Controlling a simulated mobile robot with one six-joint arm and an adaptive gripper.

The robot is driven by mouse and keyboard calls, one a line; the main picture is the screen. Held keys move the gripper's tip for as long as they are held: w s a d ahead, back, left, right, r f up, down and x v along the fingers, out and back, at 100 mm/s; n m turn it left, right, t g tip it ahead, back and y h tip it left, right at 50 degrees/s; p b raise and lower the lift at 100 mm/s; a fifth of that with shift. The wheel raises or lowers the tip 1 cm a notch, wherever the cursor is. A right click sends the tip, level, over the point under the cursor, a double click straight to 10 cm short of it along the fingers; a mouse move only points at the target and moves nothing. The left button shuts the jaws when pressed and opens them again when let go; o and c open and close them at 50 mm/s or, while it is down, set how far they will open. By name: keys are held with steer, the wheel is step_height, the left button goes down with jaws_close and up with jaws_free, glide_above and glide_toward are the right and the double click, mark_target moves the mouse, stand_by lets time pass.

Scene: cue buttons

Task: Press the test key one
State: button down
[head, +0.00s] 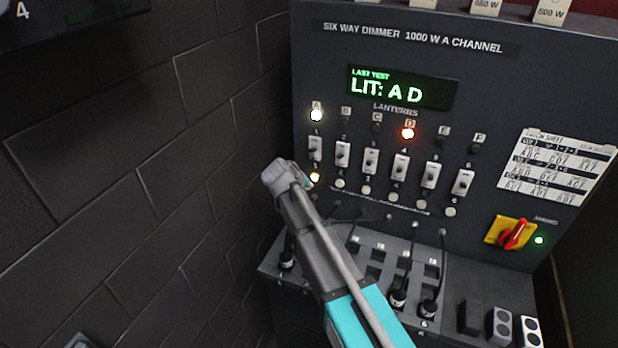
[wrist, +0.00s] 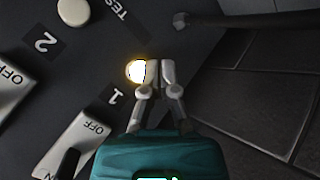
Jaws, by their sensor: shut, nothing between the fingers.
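Test key one (head: 314,177) is a small round button glowing warm yellow, at the left end of the lower key row. It also glows in the wrist view (wrist: 134,71), just above the printed "1". My gripper (wrist: 160,74) is shut and empty, its fingertips overlapping the right edge of the key in that view. I cannot tell whether they touch it. In the head view my gripper (head: 308,183) is at the key, its fingers mostly hidden. The display (head: 402,90) reads "LAST TEST LIT: A D".
Other pale test keys (head: 340,183) run rightward along the row. Channel switches (head: 343,153) sit just above. Black cables and plugs (head: 398,297) fill the patch shelf below. A red-yellow mains switch (head: 513,235) is at right. A dark brick wall (head: 130,170) stands close at left.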

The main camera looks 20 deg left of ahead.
steer(key=shift+s+a, duration=0.15)
steer(key=shift+s, duration=2.05)
